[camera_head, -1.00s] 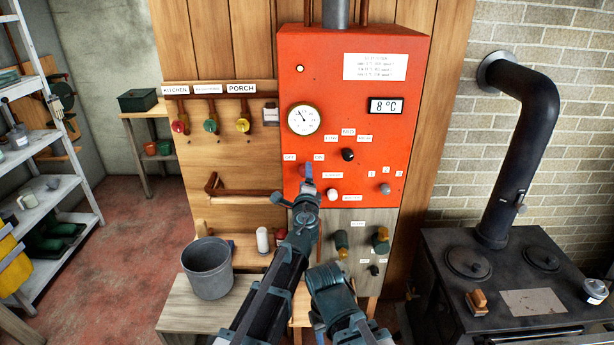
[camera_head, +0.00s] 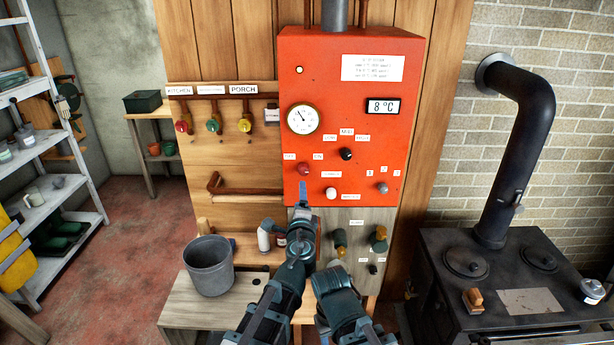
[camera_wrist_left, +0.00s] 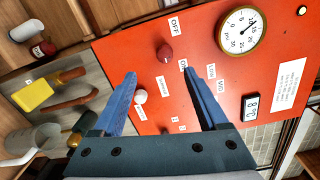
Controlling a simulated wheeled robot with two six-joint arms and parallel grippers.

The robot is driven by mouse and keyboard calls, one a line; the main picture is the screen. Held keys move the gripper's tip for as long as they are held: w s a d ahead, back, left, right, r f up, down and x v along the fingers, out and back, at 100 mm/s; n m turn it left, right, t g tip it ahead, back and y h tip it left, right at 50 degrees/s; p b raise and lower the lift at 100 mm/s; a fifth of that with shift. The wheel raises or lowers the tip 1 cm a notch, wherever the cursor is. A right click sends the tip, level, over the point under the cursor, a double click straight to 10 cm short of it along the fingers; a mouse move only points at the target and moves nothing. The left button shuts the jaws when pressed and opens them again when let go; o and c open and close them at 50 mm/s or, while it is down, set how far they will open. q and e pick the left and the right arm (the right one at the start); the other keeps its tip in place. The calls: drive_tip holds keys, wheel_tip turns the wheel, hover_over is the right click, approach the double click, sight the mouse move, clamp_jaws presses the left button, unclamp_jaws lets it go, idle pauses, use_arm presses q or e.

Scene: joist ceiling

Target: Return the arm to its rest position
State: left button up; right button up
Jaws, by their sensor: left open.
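My left gripper (camera_head: 303,190) is in front of the lower part of the red control box (camera_head: 385,130), just below its red knob (camera_head: 305,168). In the left wrist view my left gripper (camera_wrist_left: 160,74) has its two blue fingers spread, with nothing between them. The red knob (camera_wrist_left: 165,53) shows past the fingertips, apart from them, near the OFF label. A white knob (camera_wrist_left: 140,97) is close to one finger in that view. Another of my arm links shows at the bottom of the head view, but I see no right gripper fingers.
A grey bucket (camera_head: 208,268) stands on a low bench at left. A wooden rail (camera_head: 245,190) and several coloured valves are on the panel. A black stove (camera_head: 500,285) with a pipe stands at right. Open floor (camera_head: 135,240) lies left of the bench.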

use_arm(q)
drive_tip(key=s+a+f+n+g+y, duration=0.35)
drive_tip(key=a+f+n, duration=0.2)
drive_tip(key=a, duration=0.25)
drive_tip(key=s+a+f+n+g+y, duration=0.25)
drive_tip(key=a+f+n+g, duration=0.2)
drive_tip(key=a+n, duration=0.3)
drive_tip(key=s+a+f+n+g+h, duration=0.2)
drive_tip(key=s+f+n+g, duration=0.15)
drive_tip(key=s+f, duration=0.35)
drive_tip(key=s+d+f+n+g+h, duration=0.2)
drive_tip(key=s+g+h, duration=0.1)
drive_tip(key=s, duration=0.2)
drive_tip(key=s+d+f+n+g+h, duration=0.1)
drive_tip(key=s+d+f+g+h, duration=0.15)
drive_tip(key=s, duration=0.25)
drive_tip(key=s+d+m+g+y, duration=0.1)
drive_tip(key=s+d+m, duration=0.2)
drive_tip(key=s+d, duration=0.3)
drive_tip(key=d, duration=0.4)
drive_tip(key=shift+d+m+y, duration=0.25)
drive_tip(key=shift+m+y, duration=0.1)
drive_tip(key=shift+s, duration=0.1)
